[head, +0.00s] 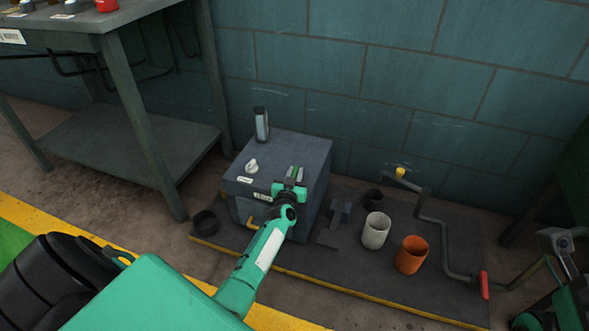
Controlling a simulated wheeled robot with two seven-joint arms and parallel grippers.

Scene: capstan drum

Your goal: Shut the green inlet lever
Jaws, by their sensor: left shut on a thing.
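A dark grey box-shaped unit (308,154) stands on a dark mat by the wall. The green inlet lever (296,172) is on its top, near the right front edge. It is small and partly hidden by my left gripper (291,186), which comes in from the front and is shut on it. The lever's exact angle is hard to tell. Part of my right arm (562,260) shows at the lower right edge. Its gripper's jaws cannot be made out clearly.
A white knob (252,165) and an upright dark device (261,124) are on the unit. A white cup (375,231), an orange cup (410,255) and a long grey crank (433,222) with a red end are to the right. A workbench (130,85) stands at left.

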